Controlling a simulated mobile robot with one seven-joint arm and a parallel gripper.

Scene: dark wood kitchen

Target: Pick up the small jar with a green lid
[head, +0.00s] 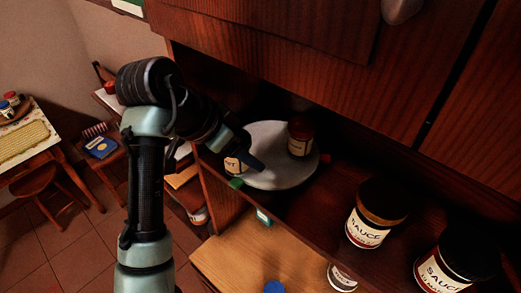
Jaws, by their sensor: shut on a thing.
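One dark finger shows at the jar's right side. I cannot tell whether the jar touches the surface below.
A dark-lidded jar (300,139) stands on the plate's right part. Two larger sauce jars (366,234) (437,272) stand right on the shelf. Dark cabinet doors (300,65) overhang the shelf. Open tiled floor lies left.

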